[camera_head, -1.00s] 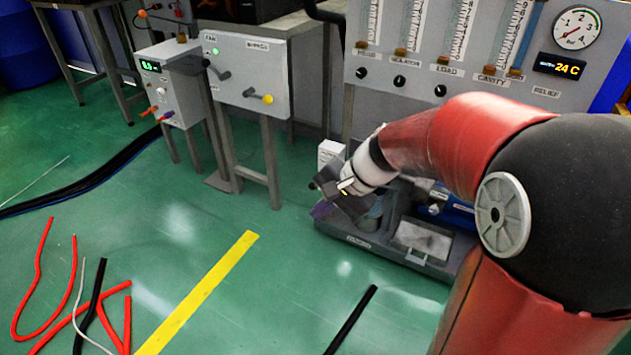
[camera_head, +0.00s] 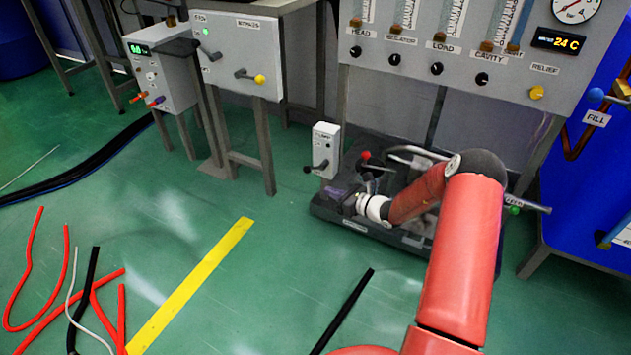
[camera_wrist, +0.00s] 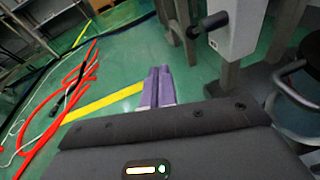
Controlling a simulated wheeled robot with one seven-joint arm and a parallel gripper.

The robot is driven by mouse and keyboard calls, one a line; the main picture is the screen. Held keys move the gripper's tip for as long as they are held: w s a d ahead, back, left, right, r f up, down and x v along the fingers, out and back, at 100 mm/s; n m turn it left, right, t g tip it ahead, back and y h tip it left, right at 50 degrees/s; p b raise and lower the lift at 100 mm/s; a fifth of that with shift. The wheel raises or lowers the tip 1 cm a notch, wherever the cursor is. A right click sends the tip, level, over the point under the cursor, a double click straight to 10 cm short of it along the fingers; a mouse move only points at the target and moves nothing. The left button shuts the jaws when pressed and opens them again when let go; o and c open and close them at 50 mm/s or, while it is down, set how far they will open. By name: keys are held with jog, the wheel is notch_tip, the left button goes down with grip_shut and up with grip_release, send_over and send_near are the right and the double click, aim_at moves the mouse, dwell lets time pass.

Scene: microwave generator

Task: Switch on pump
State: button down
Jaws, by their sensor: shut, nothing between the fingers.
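The pump switch box (camera_head: 326,146) is a small pale box on a post at the left end of the dark pump skid (camera_head: 340,220). Its label is too small to read surely. A dark lever (camera_head: 316,168) sticks out from its lower front toward the left. My gripper (camera_head: 337,196) is low, just below and in front of the box. In the wrist view its two purple fingers (camera_wrist: 158,84) are together and empty. The box (camera_wrist: 238,28) is at the upper right there, with its lever (camera_wrist: 210,22) pointing left, apart from the fingers.
A red-knobbed handle (camera_head: 366,156) and a curved pale pipe (camera_head: 420,150) stand on the skid. The gauge panel (camera_head: 470,70) is behind, and a blue tank (camera_head: 590,170) is at right. Hoses (camera_head: 65,290) lie on the floor at left. Floor left of the skid is open.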

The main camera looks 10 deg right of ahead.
jog(key=w+d+f+m+t+h, duration=0.1)
jog(key=d+f+m+h, duration=0.1)
jog(key=d+f+m, duration=0.1)
notch_tip(320, 180, down, 3)
jog(key=shift+r+m+t, duration=0.15)
jog(key=shift+m+t, duration=0.25)
jog(key=shift+m, duration=0.1)
jog(key=shift+w, duration=0.1)
jog(key=r+b+x, duration=0.1)
jog(key=r+x, duration=0.1)
jog(key=x, duration=1)
jog(key=shift+w+r+b, duration=0.35)
jog(key=shift+w, duration=0.35)
jog(key=shift+f+y+b, duration=0.1)
jog(key=shift+y+b, duration=0.2)
jog(key=shift+b, duration=0.15)
